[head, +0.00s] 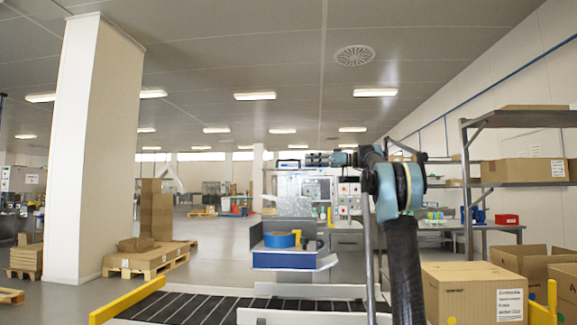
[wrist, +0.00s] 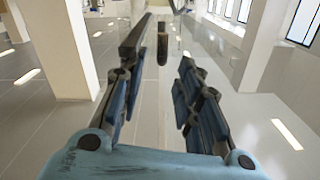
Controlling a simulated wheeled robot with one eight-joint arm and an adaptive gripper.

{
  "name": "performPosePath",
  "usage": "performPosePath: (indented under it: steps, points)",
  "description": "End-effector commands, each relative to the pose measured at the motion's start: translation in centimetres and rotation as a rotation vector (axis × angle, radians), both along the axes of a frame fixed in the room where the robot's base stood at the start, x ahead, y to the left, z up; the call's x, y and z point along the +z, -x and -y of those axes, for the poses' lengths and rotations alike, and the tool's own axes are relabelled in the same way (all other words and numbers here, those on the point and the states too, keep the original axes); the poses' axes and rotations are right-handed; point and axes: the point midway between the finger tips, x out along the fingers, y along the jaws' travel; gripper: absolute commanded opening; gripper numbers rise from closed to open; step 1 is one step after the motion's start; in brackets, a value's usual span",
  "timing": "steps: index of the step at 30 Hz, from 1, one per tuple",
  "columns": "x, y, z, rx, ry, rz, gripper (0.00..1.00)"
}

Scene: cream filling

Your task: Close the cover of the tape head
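The tape head (head: 284,258) is a blue and grey unit over the conveyor in the head view, with a blue tape roll (head: 279,240) in it. A pale, see-through panel (head: 290,188) stands raised above it and looks like its cover. My gripper (head: 312,159) is near the top of this panel, reaching in from the right. In the wrist view my gripper (wrist: 161,52) has its two fingers apart, with nothing clearly held between them. Whether it touches the cover I cannot tell.
A roller conveyor (head: 190,307) runs below the tape head, with yellow rail ends. Cardboard boxes (head: 474,291) stand at the right below a shelf rack (head: 467,190). A white pillar (head: 98,150) and a pallet with boxes (head: 150,260) are at the left.

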Motion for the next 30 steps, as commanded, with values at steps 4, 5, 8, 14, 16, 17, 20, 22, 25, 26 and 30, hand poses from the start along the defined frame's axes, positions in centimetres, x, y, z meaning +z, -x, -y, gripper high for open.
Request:
performPosePath:
  steps: [4, 5, 8, 14, 16, 17, 20, 22, 25, 26, 30]
  points:
    - [0.0, 0.0, -2.7, 0.002, 0.0, 0.0, 0.31]
    - [0.0, 0.0, -3.3, 0.001, 0.0, 0.0, 0.31]
    - [0.0, -0.1, -5.0, 0.002, 0.0, 0.0, 0.31]
    - [0.0, -0.2, -8.0, 0.001, 0.0, 0.0, 0.31]
    - [0.0, -0.2, -8.8, 0.001, 0.0, 0.0, 0.31]
    - [0.0, -0.3, -9.0, 0.0, 0.0, 0.0, 0.31]
    - [0.0, -0.3, -9.7, -0.001, 0.0, 0.0, 0.31]
    - [0.0, -0.3, -10.0, 0.0, 0.0, 0.0, 0.31]
    - [0.0, -0.3, -10.1, -0.001, 0.0, 0.0, 0.31]
    - [0.0, -0.3, -10.1, -0.001, 0.0, 0.0, 0.31]
    - [0.0, -0.3, -10.1, -0.001, 0.0, 0.0, 0.31]
